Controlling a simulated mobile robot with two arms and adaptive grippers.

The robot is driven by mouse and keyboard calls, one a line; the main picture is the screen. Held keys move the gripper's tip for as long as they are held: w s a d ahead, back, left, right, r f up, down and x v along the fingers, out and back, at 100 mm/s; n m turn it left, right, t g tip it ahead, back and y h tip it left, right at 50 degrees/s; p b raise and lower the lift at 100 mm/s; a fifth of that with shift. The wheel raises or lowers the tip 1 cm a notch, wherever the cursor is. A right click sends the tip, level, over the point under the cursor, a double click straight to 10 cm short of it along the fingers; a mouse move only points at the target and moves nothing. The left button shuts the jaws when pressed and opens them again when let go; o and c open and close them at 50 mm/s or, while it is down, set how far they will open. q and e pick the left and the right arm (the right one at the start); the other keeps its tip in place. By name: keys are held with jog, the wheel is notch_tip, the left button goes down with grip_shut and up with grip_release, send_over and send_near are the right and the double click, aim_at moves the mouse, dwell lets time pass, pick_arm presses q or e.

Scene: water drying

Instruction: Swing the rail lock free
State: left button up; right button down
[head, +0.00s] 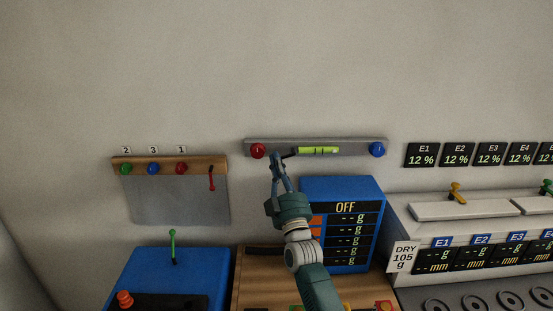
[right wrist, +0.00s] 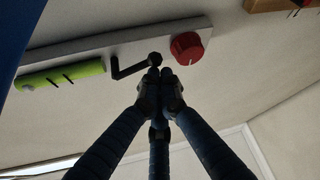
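The rail lock looks to be a small black cranked lever (right wrist: 128,70) with a ball end, on the grey rail (head: 360,147). In the right wrist view it lies between the red knob (right wrist: 187,48) and the green level vial (right wrist: 62,77). In the head view only a short dark piece shows left of the vial (head: 318,150). My right gripper (head: 275,158) is up at the rail, just right of the red knob (head: 258,151). Its fingers (right wrist: 160,78) are drawn together, their tips at the lever's ball; whether they grip it is unclear. My left gripper is out of view.
A blue knob (head: 377,149) sits at the rail's right end. Below stands a blue display unit (head: 343,186) reading OFF. The wall above is clear.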

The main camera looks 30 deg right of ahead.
jog(key=shift+s+d+f+b, duration=0.15)
jog(key=shift+d+f+b, duration=0.15)
jog(key=shift+f+b, duration=0.3)
jog(key=shift+s+d+f+b, duration=0.15)
jog(key=shift+d+f+b, duration=0.15)
jog(key=shift+f, duration=0.6)
